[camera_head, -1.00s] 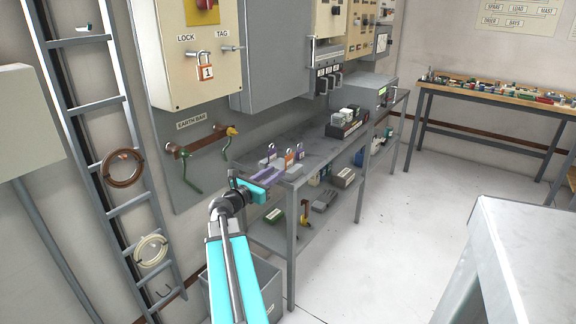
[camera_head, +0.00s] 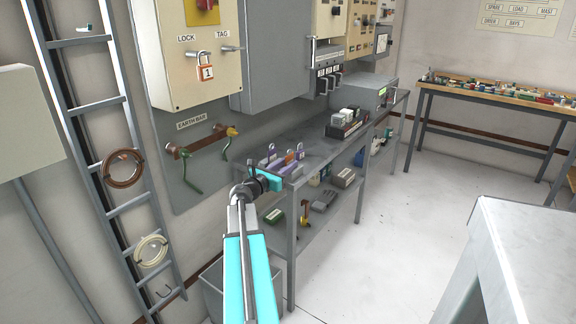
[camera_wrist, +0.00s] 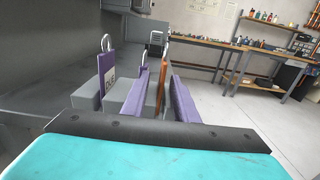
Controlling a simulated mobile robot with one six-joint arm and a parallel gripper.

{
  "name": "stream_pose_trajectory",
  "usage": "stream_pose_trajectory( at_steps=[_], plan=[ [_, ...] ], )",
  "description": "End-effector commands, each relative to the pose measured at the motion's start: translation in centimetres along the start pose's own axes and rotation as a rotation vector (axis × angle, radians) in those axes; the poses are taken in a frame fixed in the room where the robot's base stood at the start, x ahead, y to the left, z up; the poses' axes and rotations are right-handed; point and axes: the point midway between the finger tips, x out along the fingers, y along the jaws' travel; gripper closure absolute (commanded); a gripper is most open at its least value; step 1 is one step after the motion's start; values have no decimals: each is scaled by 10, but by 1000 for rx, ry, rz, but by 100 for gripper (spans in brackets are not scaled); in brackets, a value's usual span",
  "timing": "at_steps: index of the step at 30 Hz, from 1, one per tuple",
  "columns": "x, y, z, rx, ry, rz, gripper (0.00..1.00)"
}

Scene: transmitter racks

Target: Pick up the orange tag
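The orange tag (camera_wrist: 160,92) stands upright on the bench, seen nearly edge-on in the wrist view, with a metal hook at its top. In the head view the orange tag (camera_head: 289,158) is small and partly hidden by my gripper. My gripper (camera_wrist: 160,74) is open, its two purple fingers pointing forward with one on each side of the orange tag. I cannot tell whether either finger touches it. In the head view my gripper (camera_head: 283,164) is at the bench's near end. A purple tag (camera_wrist: 107,72) with a hook stands left of the fingers.
Another hook stands behind the left finger. Grey blocks (camera_wrist: 88,101) sit under the tags. The grey bench (camera_head: 318,152) runs along a wall of cabinets. An orange padlock marked 1 (camera_head: 205,72) hangs on a cabinet. A black rack (camera_head: 345,126) stands further along.

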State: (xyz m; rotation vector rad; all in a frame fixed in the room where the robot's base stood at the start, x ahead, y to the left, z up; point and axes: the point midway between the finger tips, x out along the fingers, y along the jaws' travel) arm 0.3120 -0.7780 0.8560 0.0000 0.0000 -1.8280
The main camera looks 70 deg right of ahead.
Motion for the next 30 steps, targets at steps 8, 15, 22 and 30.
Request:
stream_pose_trajectory(
  at_steps=[8, 15, 22, 30],
  plan=[
    [1, 0, 0, 0, 0, 0, 73],
    [9, 0, 0, 0, 0, -2, 73],
    [32, 2, 2, 0, 0, -1, 73],
    [52, 1, 2, 0, 0, 0, 73]
  ],
)
